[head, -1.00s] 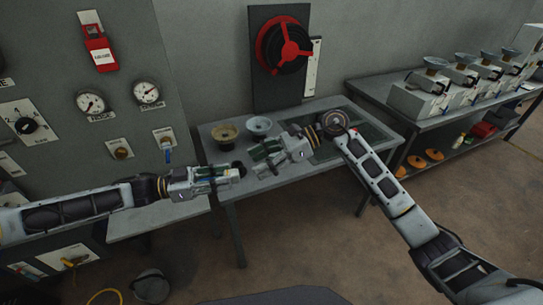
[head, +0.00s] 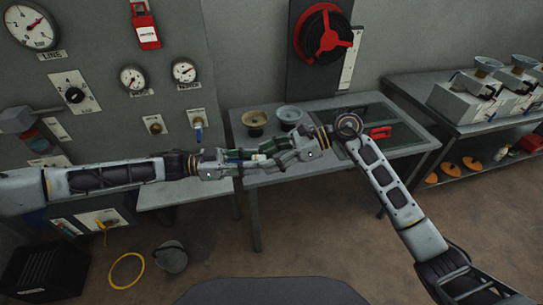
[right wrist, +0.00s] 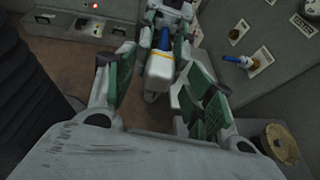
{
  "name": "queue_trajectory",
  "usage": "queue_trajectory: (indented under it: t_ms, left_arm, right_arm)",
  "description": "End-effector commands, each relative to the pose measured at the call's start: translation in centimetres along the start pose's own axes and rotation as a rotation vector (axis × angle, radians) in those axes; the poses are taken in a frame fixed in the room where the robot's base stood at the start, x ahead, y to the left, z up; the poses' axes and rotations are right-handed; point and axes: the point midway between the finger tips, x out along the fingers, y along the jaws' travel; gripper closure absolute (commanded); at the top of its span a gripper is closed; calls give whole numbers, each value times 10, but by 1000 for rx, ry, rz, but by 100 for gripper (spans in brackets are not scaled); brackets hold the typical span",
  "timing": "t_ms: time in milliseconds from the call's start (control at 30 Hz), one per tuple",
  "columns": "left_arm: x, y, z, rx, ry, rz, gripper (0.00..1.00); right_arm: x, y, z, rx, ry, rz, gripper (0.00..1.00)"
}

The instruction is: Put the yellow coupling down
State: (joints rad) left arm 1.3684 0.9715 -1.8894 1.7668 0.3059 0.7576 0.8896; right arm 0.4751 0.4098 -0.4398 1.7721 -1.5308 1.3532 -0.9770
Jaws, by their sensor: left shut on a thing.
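My left gripper (head: 238,161) meets my right gripper (head: 272,152) in front of the table. In the right wrist view, the left gripper (right wrist: 168,18) is shut on a pale block with a yellow band and a blue section (right wrist: 160,68). The block's pale end points between the right gripper's green-padded fingers, which stand wide apart with gaps on both sides. A yellow-brown flanged round piece, possibly the yellow coupling (head: 254,119), stands at the table's back left. It also shows in the right wrist view (right wrist: 281,142).
A grey bowl-like piece (head: 289,114) stands beside the yellow-brown one. The table (head: 250,178) has a dark inset panel with a red item (head: 380,132) at right. A gauge wall is at left. A bucket (head: 171,257) and yellow hoop (head: 127,270) are on the floor.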

Motion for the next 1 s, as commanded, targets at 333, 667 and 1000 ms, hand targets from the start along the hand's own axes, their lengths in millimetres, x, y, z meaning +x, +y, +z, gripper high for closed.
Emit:
queue_trajectory:
  t_ms: [333, 667, 1000]
  left_arm:
    - [0, 0, 0, 0, 1, 0, 100]
    - [0, 0, 0, 0, 0, 0, 45]
    - [-2, 0, 0, 0, 0, -1, 45]
  right_arm:
    - [0, 0, 0, 0, 0, 0, 95]
    - [0, 0, 0, -1, -1, 0, 98]
    - [0, 0, 0, -1, -1, 0, 98]
